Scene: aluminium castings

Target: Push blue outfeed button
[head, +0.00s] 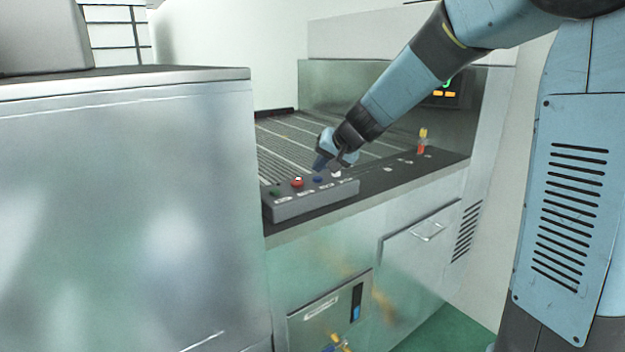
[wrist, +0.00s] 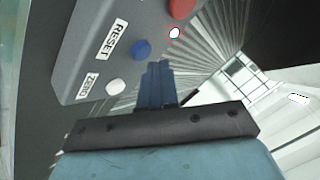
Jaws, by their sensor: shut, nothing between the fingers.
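A grey control box (head: 312,202) sits on the dark front ledge of the machine, with a row of green, red, blue and white buttons. The blue button (head: 318,179) is third from the left; in the wrist view the blue button (wrist: 141,49) has a label reading RESET beside it. My gripper (head: 320,164) is just above and behind the blue button in the head view. In the wrist view the blue fingers of my gripper (wrist: 158,66) are together and empty, their tips just right of the blue button. I cannot tell whether they touch it.
The red button (wrist: 181,8) and the white button (wrist: 115,87), labelled ZERO, flank the blue one closely. A ribbed bed (head: 285,140) lies behind the box. A small red and yellow post (head: 422,141) stands on the ledge at right. A large metal cabinet (head: 125,210) is at left.

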